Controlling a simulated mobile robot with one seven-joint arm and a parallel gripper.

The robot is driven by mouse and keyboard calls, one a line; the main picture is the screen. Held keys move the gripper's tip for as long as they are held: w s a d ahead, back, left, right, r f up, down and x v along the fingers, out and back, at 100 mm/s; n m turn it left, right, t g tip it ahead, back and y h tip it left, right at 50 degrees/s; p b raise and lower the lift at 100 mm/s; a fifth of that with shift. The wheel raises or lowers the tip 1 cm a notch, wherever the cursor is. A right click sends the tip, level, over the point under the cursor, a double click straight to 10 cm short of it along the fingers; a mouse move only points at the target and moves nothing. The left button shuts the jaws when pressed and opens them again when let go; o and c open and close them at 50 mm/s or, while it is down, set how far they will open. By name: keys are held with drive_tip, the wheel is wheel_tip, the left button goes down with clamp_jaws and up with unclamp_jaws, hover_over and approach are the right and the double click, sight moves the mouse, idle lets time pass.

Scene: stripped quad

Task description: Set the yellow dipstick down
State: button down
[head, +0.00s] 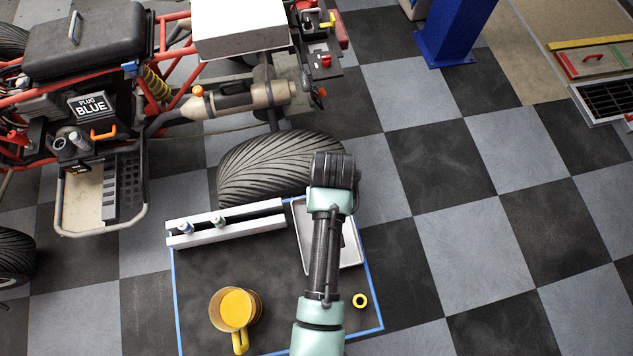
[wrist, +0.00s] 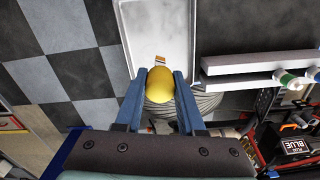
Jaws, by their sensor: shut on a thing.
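My gripper (wrist: 160,76) has two blue fingers closed on a rounded yellow piece, which I take as the yellow dipstick (wrist: 160,86). A small orange-brown and pale bit shows just past it; the rest of its length is hidden. In the head view my arm reaches up from the bottom and hides the fingers and the held piece. The pale tray (head: 349,248) lies partly behind my arm on the dark mat (head: 195,300). In the wrist view the tray (wrist: 155,25) appears empty, just beyond the fingertips. I cannot tell the height of the held piece.
A white rack (head: 245,226) with small bottle-like pieces stands left of the tray. The quad's tyre (head: 270,165) is close behind.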

drive_tip(key=f, duration=0.2)
drive_tip(key=shift+s+d+f, duration=0.1)
drive_tip(key=shift+d+f, duration=0.1)
drive_tip(key=shift+f, duration=2.45)
drive_tip(key=shift+a+f, duration=0.1)
drive_tip(key=c, duration=0.5)
unclamp_jaws()
